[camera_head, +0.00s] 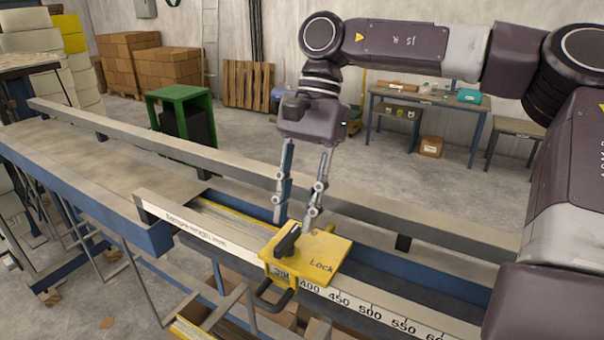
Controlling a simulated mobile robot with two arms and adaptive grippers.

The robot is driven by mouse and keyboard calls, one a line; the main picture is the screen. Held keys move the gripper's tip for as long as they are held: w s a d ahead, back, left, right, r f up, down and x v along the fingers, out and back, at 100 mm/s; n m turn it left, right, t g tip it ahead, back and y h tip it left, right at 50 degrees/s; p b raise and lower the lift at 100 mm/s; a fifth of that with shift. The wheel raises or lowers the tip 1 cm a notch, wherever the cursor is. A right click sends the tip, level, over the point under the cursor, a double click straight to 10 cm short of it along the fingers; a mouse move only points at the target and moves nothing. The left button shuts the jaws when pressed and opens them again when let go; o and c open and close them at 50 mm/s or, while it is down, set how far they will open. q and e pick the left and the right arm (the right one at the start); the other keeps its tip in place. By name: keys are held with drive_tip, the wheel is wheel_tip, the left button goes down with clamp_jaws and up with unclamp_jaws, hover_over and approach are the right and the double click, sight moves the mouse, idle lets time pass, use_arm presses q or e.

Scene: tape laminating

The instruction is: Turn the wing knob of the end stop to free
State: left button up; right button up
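The end stop (325,252) is a yellow block with the word "Lock" on its top plate, sitting on the measuring rail. Its black wing knob (287,240) stands on the left part of the plate, set at a slant. A dark curved handle (275,300) hangs at its front. My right gripper (292,225) points down from above, its two fingers apart. The fingertips are at or just above the knob; I cannot tell if they touch it. My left gripper is not in view.
The scale (385,317) runs along the rail to the lower right. A long grey rail (380,220) lies behind the end stop. A green stand (185,115), boxes (165,65) and a workbench (425,97) stand farther back, with open floor between.

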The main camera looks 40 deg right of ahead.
drive_tip(key=v, duration=1)
